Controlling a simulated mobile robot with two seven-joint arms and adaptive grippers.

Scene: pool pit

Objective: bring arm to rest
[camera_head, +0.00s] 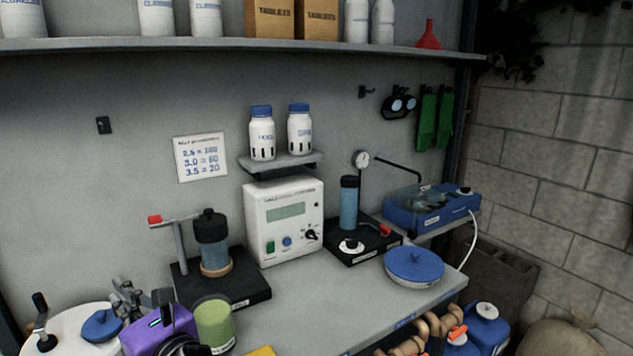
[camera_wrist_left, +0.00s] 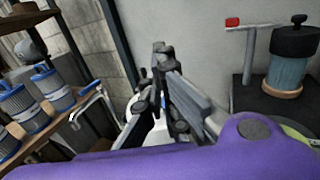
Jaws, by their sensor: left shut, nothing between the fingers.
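My left gripper (camera_head: 127,292) is at the lower left of the head view, behind my purple wrist housing. Its grey fingers are together and hold nothing. It also shows in the left wrist view (camera_wrist_left: 163,62), with the fingers pointing away from the camera over the purple housing. In the head view it is close to a white round lid or tub (camera_head: 63,330) with a blue knob, at the bench's left end. I cannot tell whether they touch. My right gripper is in neither view.
A dark stand with a blue-grey cylinder (camera_head: 212,245) is right of the gripper. Further right are a white meter box (camera_head: 284,222) and a blue-lidded dish (camera_head: 414,266). The bench middle (camera_head: 320,300) is clear.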

